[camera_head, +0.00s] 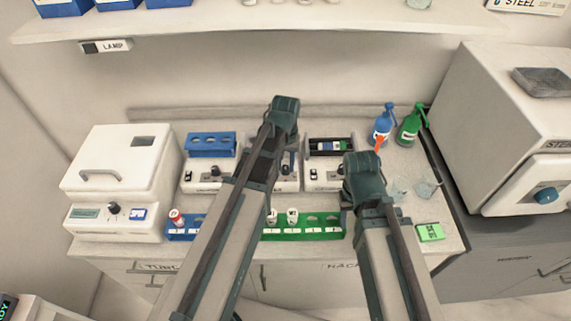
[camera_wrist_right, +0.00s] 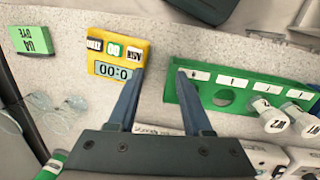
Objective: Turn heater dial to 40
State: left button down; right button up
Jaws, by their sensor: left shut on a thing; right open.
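Several white bench units stand side by side in the head view. The left one (camera_head: 197,178) carries a blue rack and has a small dark dial (camera_head: 215,171). The right one (camera_head: 318,181) has a dark slot with small vials. Their labels are too small to read, so I cannot tell which is the heater. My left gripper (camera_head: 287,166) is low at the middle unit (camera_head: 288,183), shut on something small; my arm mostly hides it. My right gripper (camera_wrist_right: 160,72) is open and empty in the right wrist view, its fingers between a yellow timer (camera_wrist_right: 118,57) and a green rack (camera_wrist_right: 262,85).
A white lidded machine (camera_head: 118,170) stands at left, a large white cabinet (camera_head: 510,130) at right. Blue (camera_head: 382,128) and green (camera_head: 409,127) bottles stand at the back. Glassware (camera_head: 427,188) and a green block (camera_head: 430,232) are at right. A shelf (camera_head: 250,28) hangs above.

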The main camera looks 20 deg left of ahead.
aim_at(285, 167)
dwell(0.3)
pick_arm(q)
jog(key=c, duration=0.6)
grip_release()
jog(key=shift+r, duration=0.15)
pick_arm(e)
jog(key=shift+r, duration=0.1)
pick_arm(q)
notch_tip(285, 167, up, 14)
jog(key=p, duration=1.3)
jog(key=shift+f+p, duration=0.25)
jog(key=shift+p, duration=0.15)
pick_arm(e)
notch_tip(285, 167, up, 14)
jog(key=shift+f, duration=0.2)
